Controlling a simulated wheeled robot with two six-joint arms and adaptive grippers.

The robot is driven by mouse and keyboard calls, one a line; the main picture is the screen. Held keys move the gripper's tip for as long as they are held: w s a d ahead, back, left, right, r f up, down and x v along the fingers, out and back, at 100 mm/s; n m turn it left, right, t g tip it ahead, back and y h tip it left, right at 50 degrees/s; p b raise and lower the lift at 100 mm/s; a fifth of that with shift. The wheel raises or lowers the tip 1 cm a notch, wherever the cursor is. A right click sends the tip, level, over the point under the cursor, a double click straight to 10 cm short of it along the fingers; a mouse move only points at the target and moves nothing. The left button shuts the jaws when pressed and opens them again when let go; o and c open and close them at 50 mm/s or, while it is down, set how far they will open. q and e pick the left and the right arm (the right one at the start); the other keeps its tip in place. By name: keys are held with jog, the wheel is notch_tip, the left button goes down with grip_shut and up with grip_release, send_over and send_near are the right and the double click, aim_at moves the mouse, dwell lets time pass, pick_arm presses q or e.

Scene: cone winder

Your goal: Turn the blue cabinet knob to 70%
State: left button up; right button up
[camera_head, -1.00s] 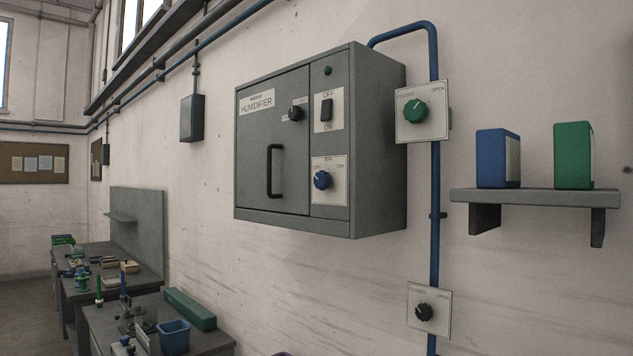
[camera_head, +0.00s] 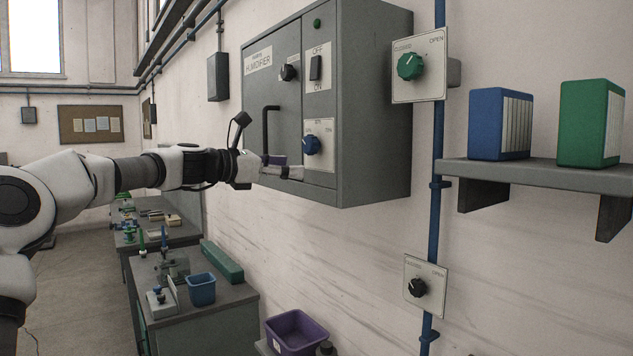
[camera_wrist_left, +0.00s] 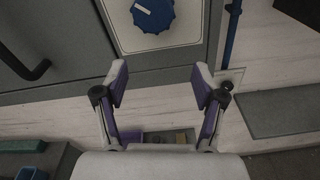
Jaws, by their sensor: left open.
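The blue knob (camera_head: 312,145) sits on a white dial plate at the lower right of the grey humidifier cabinet's (camera_head: 374,110) front. It also shows at the top of the left wrist view (camera_wrist_left: 152,13), with a white pointer mark on it. My left gripper (camera_head: 290,170) is in front of the cabinet, just below and left of the knob, apart from it. In the left wrist view its two fingers (camera_wrist_left: 160,88) are spread and empty, with the knob beyond the fingertips. The dial's markings are too small to read. My right gripper is not in view.
A black door handle (camera_head: 266,135), a black knob (camera_head: 289,72) and an ON/OFF switch (camera_head: 315,68) are also on the cabinet. A green valve knob (camera_head: 410,66) and shelf (camera_head: 540,174) are to the right. A purple bin (camera_head: 296,332) and workbench (camera_head: 225,298) are below.

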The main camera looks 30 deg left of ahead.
aim_at(306, 145)
pick_arm(q)
jog(key=s+a+r+t, duration=0.1)
jog(key=s+r, duration=0.3)
jog(key=r, duration=0.1)
jog(key=x, duration=0.3)
jog(key=p+x, duration=0.1)
jog(key=x, duration=0.1)
jog(key=p+x, duration=0.1)
jog(key=x, duration=0.2)
jog(key=shift+w+f, duration=0.35)
jog(key=shift+w, duration=0.05)
jog(key=shift+s+a+r, duration=0.1)
jog(key=shift+s+a, duration=0.1)
jog(key=shift+s, duration=0.1)
jog(key=shift+w+d, duration=0.1)
jog(key=shift+w, duration=0.05)
jog(key=c, duration=1.1)
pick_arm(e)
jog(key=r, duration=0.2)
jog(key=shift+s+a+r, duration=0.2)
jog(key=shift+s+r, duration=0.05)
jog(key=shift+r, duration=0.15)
